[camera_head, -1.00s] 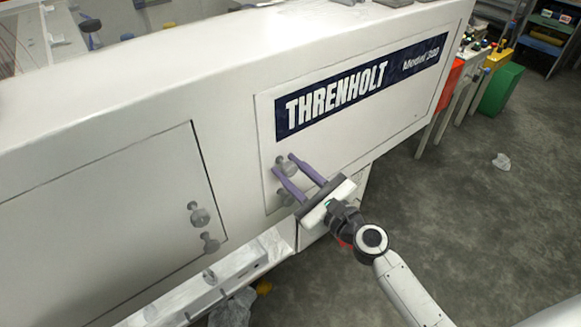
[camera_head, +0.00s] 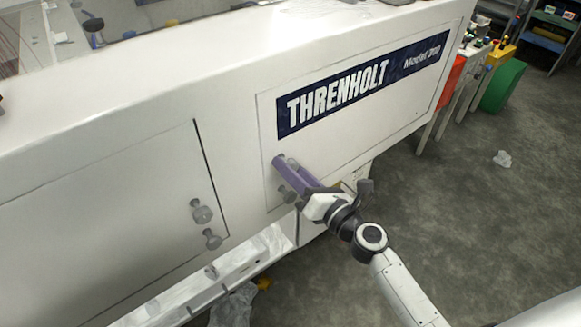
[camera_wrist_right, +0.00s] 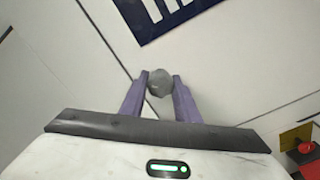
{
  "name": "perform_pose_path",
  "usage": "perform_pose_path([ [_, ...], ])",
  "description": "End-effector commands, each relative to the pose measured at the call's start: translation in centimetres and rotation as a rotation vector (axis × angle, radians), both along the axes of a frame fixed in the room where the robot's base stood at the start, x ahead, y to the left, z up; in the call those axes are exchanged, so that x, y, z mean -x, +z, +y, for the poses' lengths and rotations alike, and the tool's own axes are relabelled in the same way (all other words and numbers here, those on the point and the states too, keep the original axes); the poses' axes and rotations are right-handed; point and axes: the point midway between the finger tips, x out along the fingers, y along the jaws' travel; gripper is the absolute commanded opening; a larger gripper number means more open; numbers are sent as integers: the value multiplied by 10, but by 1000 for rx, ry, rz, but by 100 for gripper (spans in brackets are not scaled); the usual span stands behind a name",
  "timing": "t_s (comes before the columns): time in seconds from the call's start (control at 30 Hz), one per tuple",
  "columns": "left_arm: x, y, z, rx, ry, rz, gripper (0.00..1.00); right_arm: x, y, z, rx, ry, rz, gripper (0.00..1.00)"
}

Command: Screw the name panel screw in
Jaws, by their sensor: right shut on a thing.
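The name panel (camera_head: 345,140) is a white plate with a dark blue THRENHOLT strip on the machine's side. A grey round-headed screw (camera_wrist_right: 160,83) is at the panel's left part, and a bit of it shows in the head view (camera_head: 292,162). My right gripper (camera_head: 284,162) has purple fingers and is shut on this screw, one finger on each side of its head in the wrist view. How deep the screw sits is hidden. A second grey knob (camera_head: 286,194) is just below the fingers. My left gripper is not in view.
Another panel (camera_head: 110,215) to the left has two grey knobs (camera_head: 202,212) at its right edge. Red, yellow and green bins (camera_head: 502,86) stand at the far right. The grey floor (camera_head: 460,230) right of the machine is mostly clear.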

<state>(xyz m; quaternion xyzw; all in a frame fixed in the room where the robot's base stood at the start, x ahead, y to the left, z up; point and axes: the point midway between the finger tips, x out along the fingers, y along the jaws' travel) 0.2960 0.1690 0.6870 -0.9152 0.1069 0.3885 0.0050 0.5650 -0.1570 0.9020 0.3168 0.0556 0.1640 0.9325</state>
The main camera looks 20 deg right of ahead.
Motion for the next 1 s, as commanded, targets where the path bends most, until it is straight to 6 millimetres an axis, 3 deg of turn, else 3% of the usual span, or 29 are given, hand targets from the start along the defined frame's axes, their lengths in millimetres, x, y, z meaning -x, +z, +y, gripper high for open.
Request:
perform_pose_path([
  [0.6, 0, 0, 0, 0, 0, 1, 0, 1, 1, 2, -543, 2, 200, 6],
  [1.0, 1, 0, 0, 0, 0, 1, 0, 1, 2, 2, -795, 1, 291, 6],
])
